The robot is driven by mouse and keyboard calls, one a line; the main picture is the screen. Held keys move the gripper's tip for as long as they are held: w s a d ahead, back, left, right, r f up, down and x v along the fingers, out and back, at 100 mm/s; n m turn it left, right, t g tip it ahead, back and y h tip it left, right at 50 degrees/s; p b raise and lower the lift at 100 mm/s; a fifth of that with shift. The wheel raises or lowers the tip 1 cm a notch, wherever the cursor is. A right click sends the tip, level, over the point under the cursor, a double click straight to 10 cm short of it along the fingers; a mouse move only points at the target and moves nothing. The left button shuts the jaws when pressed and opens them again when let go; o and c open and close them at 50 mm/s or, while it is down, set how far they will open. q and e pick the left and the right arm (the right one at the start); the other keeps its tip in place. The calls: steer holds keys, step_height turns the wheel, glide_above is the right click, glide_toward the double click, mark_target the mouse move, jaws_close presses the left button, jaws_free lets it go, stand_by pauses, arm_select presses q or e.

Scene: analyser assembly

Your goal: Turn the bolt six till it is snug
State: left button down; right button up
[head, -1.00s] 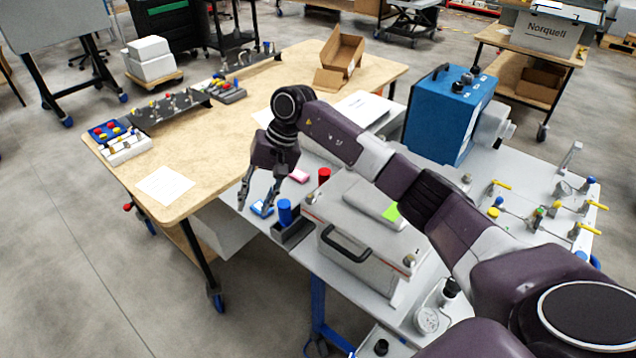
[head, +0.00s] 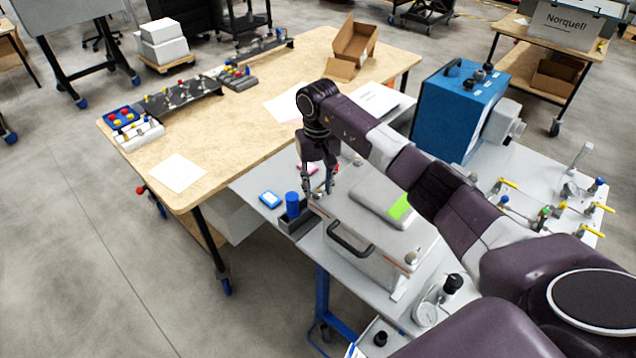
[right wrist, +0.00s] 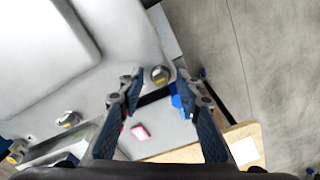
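The grey box (head: 375,270) with a dark handle has bolts at its corners, one at its front right corner (head: 411,258). My right gripper (head: 319,197) is low over the box's left corner, pointing down. In the right wrist view its fingertips (right wrist: 158,77) are spread apart, and a round metal bolt head (right wrist: 160,75) shows between them with a gap on both sides. Whether the tips reach down to its level I cannot tell. Two more bolts, a middle one (right wrist: 69,119) and a far one (right wrist: 17,152), lie along the edge. No number is readable. My left gripper is not in view.
A blue cylinder (head: 292,205) in a dark holder stands close left of the gripper. A blue box (right wrist: 176,100) and pink block (right wrist: 140,132) show beyond the fingers. A large blue machine (head: 458,110) stands behind. The wooden table (head: 235,150) adjoins.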

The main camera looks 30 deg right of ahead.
steer(key=shift+c, duration=0.7)
jaws_close()
